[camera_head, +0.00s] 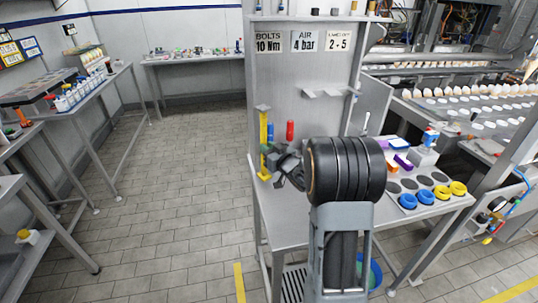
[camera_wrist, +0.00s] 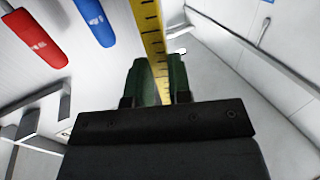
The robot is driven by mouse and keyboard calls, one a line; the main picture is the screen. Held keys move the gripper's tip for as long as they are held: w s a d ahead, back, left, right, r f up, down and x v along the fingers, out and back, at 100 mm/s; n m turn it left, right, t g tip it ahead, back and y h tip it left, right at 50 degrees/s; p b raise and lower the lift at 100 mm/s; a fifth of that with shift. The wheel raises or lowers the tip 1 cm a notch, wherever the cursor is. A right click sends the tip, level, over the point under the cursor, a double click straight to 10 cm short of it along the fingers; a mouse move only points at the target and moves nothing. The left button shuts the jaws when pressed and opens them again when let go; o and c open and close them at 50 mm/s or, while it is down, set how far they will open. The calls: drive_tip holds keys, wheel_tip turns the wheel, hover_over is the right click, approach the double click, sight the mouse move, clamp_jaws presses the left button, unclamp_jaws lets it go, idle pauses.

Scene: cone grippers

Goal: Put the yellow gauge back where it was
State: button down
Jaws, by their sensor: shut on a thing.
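The yellow gauge (camera_head: 264,130) is a long, upright, ruler-like bar with dark marks, at the left end of the steel bench. My gripper (camera_head: 270,160) reaches it from the right, low on the bar. In the wrist view the gauge (camera_wrist: 150,32) runs up between the green finger pads of my gripper (camera_wrist: 161,80), which is shut on it. Its lower end shows near the bench's left edge; I cannot tell if it touches the bench. My wrist hides part of the area beside it.
A red handle (camera_head: 290,131) and a blue handle (camera_head: 271,134) hang on the panel (camera_head: 305,75) just right of the gauge. Empty grey hooks (camera_head: 322,93) are further right. A tray with blue and yellow rings (camera_head: 425,197) lies on the bench's right side.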

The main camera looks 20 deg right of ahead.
drive_tip(key=shift+d+f, duration=0.1)
drive_tip(key=shift+f, duration=1.15)
drive_tip(key=shift+f, duration=0.15)
drive_tip(key=c, duration=1.1)
unclamp_jaws()
drive_tip(key=shift+o, duration=0.2)
